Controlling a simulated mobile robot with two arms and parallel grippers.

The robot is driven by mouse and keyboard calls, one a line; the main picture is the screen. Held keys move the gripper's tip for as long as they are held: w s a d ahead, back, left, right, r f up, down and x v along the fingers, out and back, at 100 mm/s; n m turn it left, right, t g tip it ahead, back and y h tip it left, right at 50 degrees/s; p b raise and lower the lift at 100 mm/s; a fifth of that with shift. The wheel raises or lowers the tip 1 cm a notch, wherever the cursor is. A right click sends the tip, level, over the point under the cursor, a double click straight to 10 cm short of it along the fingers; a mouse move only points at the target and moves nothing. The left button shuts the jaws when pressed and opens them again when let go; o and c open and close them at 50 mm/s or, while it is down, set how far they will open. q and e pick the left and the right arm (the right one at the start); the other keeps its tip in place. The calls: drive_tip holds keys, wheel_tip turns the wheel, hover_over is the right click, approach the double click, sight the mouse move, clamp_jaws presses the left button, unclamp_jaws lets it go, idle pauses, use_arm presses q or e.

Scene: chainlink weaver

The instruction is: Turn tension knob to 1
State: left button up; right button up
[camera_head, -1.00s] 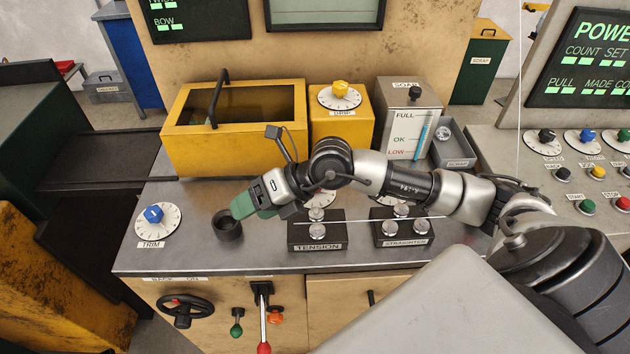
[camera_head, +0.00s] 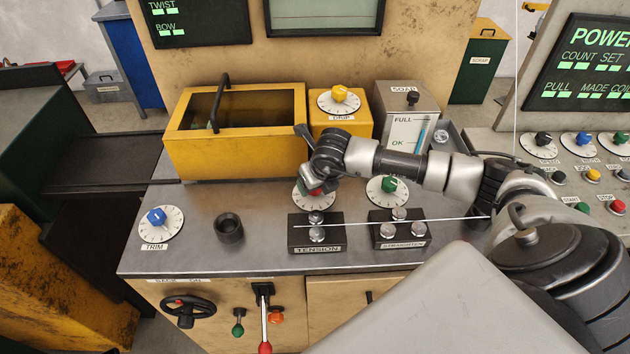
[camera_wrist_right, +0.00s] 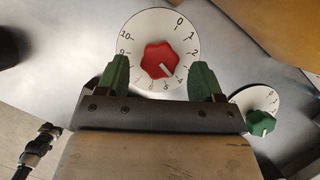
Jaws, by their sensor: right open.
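The tension knob is red, on a white numbered dial (camera_head: 314,203) behind the TENSION block in the head view. In the right wrist view the red knob (camera_wrist_right: 159,58) sits between my green fingertips, with its white pointer toward the lower right, around 4; the exact mark is hard to read. My right gripper (camera_wrist_right: 160,78) is open, a finger on each side of the knob with gaps between. In the head view my right gripper (camera_head: 318,186) is over the dial and hides most of the knob. My left gripper is not in view.
A green knob (camera_head: 389,184) on its own dial is to the right, above the STRAIGHTEN block (camera_head: 399,232). The TENSION block (camera_head: 316,234) carries rollers and a wire. A black cup (camera_head: 229,228) and blue TRIM knob (camera_head: 157,216) are left. A yellow bin (camera_head: 235,153) stands behind.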

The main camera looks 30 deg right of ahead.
drive_tip(key=shift+x, duration=1.05)
drive_tip(key=c, duration=0.9)
